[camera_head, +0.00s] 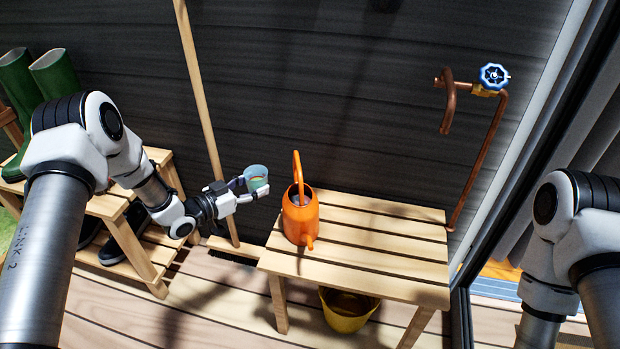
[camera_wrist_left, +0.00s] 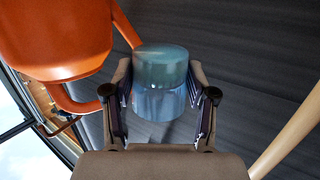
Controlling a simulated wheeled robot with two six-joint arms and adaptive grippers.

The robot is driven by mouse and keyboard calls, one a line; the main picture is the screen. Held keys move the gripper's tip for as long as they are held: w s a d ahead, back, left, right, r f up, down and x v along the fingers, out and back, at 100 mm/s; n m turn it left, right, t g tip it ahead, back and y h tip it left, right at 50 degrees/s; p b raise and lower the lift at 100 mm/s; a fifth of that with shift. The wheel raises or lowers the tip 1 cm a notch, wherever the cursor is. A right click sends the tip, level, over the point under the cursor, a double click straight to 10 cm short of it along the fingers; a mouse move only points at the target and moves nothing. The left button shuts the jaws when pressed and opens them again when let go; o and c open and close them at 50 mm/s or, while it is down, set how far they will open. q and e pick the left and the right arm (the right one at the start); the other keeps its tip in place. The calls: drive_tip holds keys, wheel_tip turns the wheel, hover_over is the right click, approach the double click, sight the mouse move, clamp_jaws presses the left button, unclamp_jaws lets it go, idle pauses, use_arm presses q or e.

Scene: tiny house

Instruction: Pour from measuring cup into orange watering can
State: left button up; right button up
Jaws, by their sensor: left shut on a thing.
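The measuring cup (camera_head: 256,178) is a small translucent bluish cup. My left gripper (camera_head: 250,190) is shut on it and holds it in the air just left of the bench. In the left wrist view the cup (camera_wrist_left: 160,82) sits between the two fingers (camera_wrist_left: 160,105). The orange watering can (camera_head: 300,218) stands upright on the wooden bench, to the right of the cup and apart from it. It also shows at the upper left of the left wrist view (camera_wrist_left: 55,35). My right gripper is out of view; only part of that arm shows.
The slatted wooden bench (camera_head: 375,240) has free room right of the can. A yellow bucket (camera_head: 347,308) stands beneath it. A copper pipe with a blue valve (camera_head: 494,76) is on the dark wall. A wooden pole (camera_head: 205,115) and green boots (camera_head: 55,72) are at left.

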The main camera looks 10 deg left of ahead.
sight(265, 178)
use_arm(q)
drive_tip(key=shift+w+a+m+h, duration=0.3)
drive_tip(key=shift+a+h, duration=0.1)
drive_tip(key=shift+a, duration=0.15)
drive_tip(key=shift+s, duration=0.1)
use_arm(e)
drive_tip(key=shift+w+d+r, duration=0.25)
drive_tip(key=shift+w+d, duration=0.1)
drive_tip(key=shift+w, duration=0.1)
use_arm(q)
drive_tip(key=shift+d+r, duration=0.1)
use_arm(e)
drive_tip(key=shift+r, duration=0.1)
